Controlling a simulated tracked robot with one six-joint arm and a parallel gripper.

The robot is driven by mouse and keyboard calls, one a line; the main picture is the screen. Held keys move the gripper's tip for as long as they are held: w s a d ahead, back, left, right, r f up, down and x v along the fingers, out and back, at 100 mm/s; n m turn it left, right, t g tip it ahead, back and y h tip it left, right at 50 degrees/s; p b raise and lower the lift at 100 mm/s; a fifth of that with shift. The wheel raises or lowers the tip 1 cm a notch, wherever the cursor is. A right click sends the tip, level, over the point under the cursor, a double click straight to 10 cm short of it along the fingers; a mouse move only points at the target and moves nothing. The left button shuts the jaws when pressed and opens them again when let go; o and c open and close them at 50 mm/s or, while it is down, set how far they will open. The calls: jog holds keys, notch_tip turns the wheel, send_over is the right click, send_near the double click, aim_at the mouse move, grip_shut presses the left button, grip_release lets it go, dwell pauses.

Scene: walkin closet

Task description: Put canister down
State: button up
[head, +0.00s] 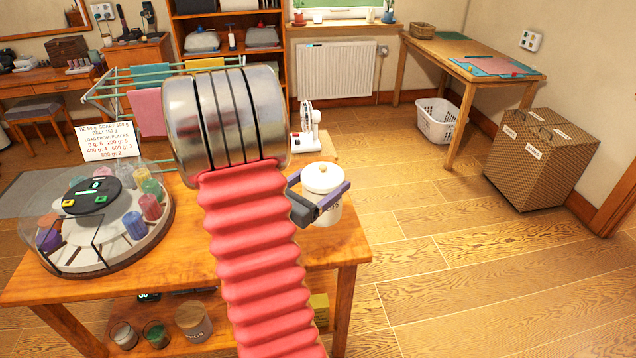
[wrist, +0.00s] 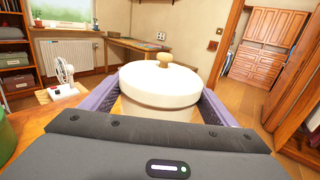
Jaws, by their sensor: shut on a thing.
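The canister (head: 322,188) is white and round, with a lid and a small tan knob. Dark lettering shows low on its side in the head view. My gripper (head: 318,199) is shut on it, with one purple-lined finger on each side. The canister is upright, near the right end of the wooden table (head: 345,248). In the wrist view the canister (wrist: 160,88) fills the middle between the fingers. My red arm covers the middle of the table.
A round carousel (head: 105,262) with several coloured jars stands on the table's left, beside a lettered sign (head: 107,140). A small white device (head: 306,130) stands behind the canister. Jars (head: 193,322) sit on the lower shelf. Open floor lies right, before a wicker hamper (head: 540,160).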

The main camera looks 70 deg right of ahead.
jog(key=w+a+f+n+t, duration=0.1)
jog(key=w+a+n+t, duration=0.4)
jog(key=w+a+t, duration=0.7)
jog(key=w+a+f+n+t, duration=0.1)
jog(key=w+a+n+t, duration=0.35)
jog(key=w, duration=1.25)
jog(key=w+a+f+n+t+y, duration=0.1)
jog(key=w+a+n+t+y, duration=0.1)
jog(key=a, duration=0.9)
jog(key=w+a+n+t+y, duration=0.3)
jog(key=w+a+n+y, duration=0.1)
jog(key=a, duration=0.8)
jog(key=w+a+f+n+t+y, duration=0.1)
jog(key=w+a+n+t+y, duration=0.1)
jog(key=a, duration=1)
jog(key=w+n+y, duration=0.1)
jog(key=w+y, duration=0.1)
jog(key=y, duration=0.1)
jog(key=shift+w+a+f+y, duration=0.2)
jog(key=shift+w+f+y, duration=0.05)
jog(key=shift+f+y, duration=0.15)
